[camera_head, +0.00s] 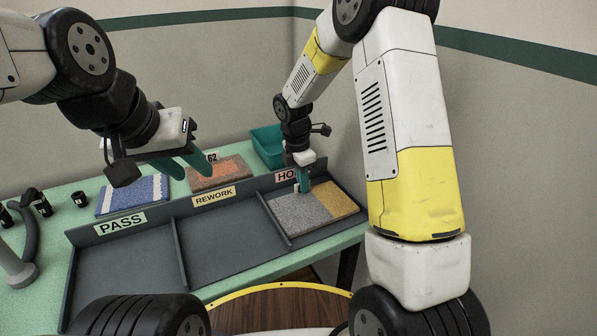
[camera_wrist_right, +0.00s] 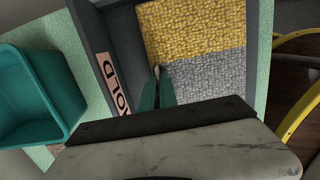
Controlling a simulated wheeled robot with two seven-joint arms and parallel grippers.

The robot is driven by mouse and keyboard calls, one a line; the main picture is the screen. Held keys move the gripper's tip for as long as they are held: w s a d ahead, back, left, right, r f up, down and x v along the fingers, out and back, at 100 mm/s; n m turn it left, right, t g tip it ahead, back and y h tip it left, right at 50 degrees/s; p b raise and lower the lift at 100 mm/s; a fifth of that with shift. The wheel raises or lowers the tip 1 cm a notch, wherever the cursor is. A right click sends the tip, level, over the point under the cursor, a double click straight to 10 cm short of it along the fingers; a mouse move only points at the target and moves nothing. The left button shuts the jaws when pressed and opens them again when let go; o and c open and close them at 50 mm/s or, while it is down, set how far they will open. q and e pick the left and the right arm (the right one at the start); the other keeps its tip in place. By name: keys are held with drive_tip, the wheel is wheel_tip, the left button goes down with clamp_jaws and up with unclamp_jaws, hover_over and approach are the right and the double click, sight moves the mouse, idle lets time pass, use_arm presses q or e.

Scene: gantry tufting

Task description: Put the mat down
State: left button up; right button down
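The mat (camera_head: 300,212), grey with a yellow end, lies in the right-hand compartment, behind which stands a sign reading HO, partly covered by my right gripper. It looks flat on the compartment floor. In the right wrist view the mat (camera_wrist_right: 205,70) fills the compartment beyond the fingers. My right gripper (camera_head: 298,187) points down at the mat's back edge. Its fingers (camera_wrist_right: 158,78) are close together, with the mat's edge running in between them. My left gripper (camera_head: 186,166) is open and empty, in the air behind the PASS and REWORK signs.
The dark tray (camera_head: 125,268) has empty PASS and REWORK compartments. Behind it lie a blue-white mat (camera_head: 130,194) and an orange-brown mat (camera_head: 220,173). A teal bin (camera_head: 268,146) stands at the back, near my right gripper. Small black objects (camera_head: 80,199) stand at left.

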drive_tip(key=shift+f, duration=0.1)
drive_tip(key=c, duration=1.6)
unclamp_jaws()
drive_tip(key=shift+c, duration=0.2)
wheel_tip(320, 180, up, 12)
drive_tip(key=a, duration=0.1)
drive_tip(key=s+d+r+m+t+y, duration=0.1)
drive_tip(key=s+d+r+m+t, duration=0.15)
drive_tip(key=s+r+m, duration=0.4)
drive_tip(key=s+d+r+m+t+y, duration=0.1)
drive_tip(key=s+d+r+m, duration=0.1)
drive_tip(key=s+m, duration=0.5)
drive_tip(key=s+d+r+m+t+y, duration=0.1)
drive_tip(key=s+d+r+m+t, duration=0.1)
drive_tip(key=s+m, duration=0.6)
drive_tip(key=shift+s+d+r+y, duration=0.3)
drive_tip(key=shift+s+d+r, duration=0.3)
drive_tip(key=shift+s, duration=1.25)
